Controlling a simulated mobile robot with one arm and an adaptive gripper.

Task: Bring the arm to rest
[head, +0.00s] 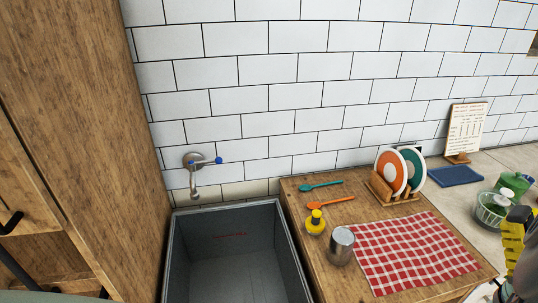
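At the right edge of the head view, a ribbed yellow-and-black part with grey and small blue pieces below it is cut off by the frame. It looks like part of my arm or my gripper (515,240), in front of the right end of the counter. Its fingers cannot be made out, so I cannot tell whether they are open or shut, or whether they hold anything.
A grey sink (180,255) lies between a tall wooden cabinet (90,130) and a wooden counter (330,185). The counter bears a checked cloth (415,250), metal cup (341,246), yellow-topped bottle (316,223) and plate rack (380,191).

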